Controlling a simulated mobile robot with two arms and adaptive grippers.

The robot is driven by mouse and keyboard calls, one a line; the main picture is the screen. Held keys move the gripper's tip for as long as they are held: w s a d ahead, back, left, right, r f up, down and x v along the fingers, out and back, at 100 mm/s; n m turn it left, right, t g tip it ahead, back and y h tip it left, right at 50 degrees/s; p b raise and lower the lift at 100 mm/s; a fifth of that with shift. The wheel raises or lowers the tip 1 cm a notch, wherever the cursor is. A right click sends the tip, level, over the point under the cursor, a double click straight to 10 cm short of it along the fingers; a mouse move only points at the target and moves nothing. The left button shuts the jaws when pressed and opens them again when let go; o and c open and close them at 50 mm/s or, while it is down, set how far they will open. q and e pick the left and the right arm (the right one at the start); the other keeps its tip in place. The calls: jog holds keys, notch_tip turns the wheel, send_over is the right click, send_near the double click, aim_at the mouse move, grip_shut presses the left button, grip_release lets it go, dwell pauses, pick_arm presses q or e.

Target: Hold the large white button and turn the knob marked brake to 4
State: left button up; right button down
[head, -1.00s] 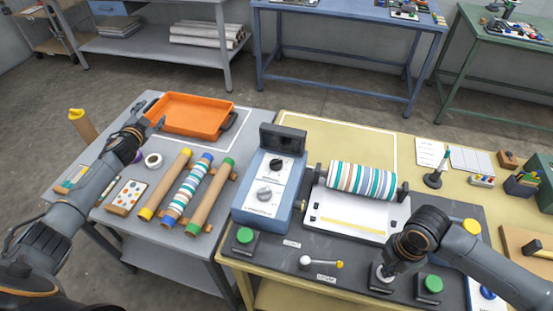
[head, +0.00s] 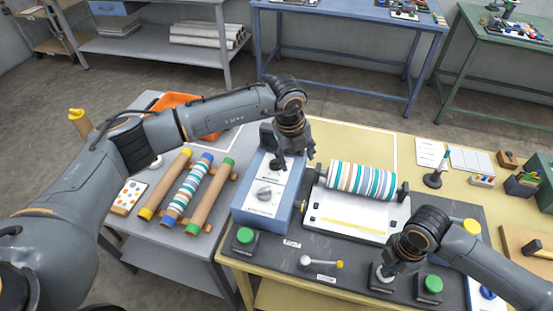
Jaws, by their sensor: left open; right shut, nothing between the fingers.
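A blue control box (head: 258,215) with a white face carries two dials: an upper black knob (head: 276,166) and a lower grey knob (head: 264,194). Their lettering is too small to read. My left gripper (head: 296,162) is open over the box's upper part, close to the black knob and pointing down; I cannot tell whether it touches the knob. My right gripper (head: 383,270) is shut with nothing between the fingers. It points down onto a pale button (head: 378,284) on a dark base, mostly hidden beneath it; contact looks likely but is not clear.
A striped roll (head: 362,181) lies on the press right of the box. Green buttons stand at the left (head: 245,236) and right (head: 430,284). A ball-ended lever (head: 306,261) lies between. Several rolls (head: 188,190) and an orange tray (head: 176,101) are on the grey table.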

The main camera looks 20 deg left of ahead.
aim_at(276, 161)
jog(key=shift+s+f, duration=0.2)
jog(key=shift+f, duration=0.05)
pick_arm(q)
jog(key=w+a+r+t+y, duration=0.1)
jog(key=a+r+t+y, duration=0.1)
jog(key=a+r+y, duration=0.15)
jog(key=shift+y, duration=0.45)
jog(key=x, duration=1.2)
jog(key=shift+s+a+f, duration=0.15)
jog(key=shift+s+f, duration=0.05)
jog(key=shift+f, duration=0.2)
jog(key=shift+g, duration=0.3)
jog(key=c, duration=1.2)
pick_arm(e)
jog(key=shift+d, duration=0.1)
